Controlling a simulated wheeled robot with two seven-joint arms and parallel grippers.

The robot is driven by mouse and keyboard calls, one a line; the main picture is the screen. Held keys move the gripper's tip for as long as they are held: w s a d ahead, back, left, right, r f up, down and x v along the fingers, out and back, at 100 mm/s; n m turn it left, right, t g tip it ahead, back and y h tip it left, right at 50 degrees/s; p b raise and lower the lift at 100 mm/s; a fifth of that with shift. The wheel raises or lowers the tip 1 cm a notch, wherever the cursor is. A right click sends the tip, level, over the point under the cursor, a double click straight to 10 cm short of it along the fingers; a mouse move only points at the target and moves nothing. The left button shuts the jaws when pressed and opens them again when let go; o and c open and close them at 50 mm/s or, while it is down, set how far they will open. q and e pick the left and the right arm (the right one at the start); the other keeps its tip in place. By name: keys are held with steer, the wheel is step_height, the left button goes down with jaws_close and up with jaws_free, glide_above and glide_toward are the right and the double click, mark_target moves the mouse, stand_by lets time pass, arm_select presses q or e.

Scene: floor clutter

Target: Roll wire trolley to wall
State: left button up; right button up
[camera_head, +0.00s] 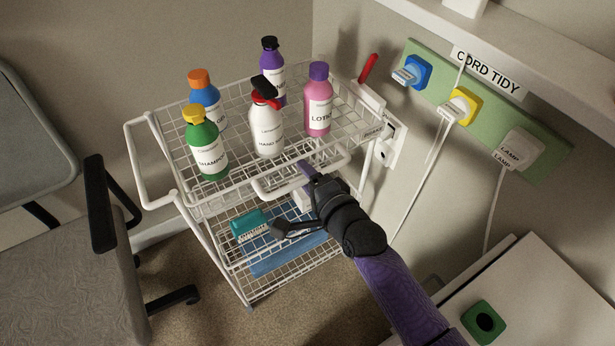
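The white wire trolley (186,202) stands upright on the carpet near the corner, with two basket shelves. Its top basket holds a green shampoo bottle (207,152), a blue bottle with an orange cap (205,98), a purple bottle (271,72), a white bottle with a red and black top (266,130) and a pink lotion bottle (318,104), all upright. My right gripper (306,172) is at the trolley's front handle bar (270,191); whether its fingers close around the bar is unclear. The wall (220,35) rises behind the trolley. My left gripper is out of view.
The lower shelf holds a teal brush (249,225) and a blue flat item (285,259). A grey chair (70,270) stands close on the left. A green cord board (480,115) with plugs and hanging cords is on the right wall, above a white cabinet (535,290).

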jaws_close()
stand_by(1.3)
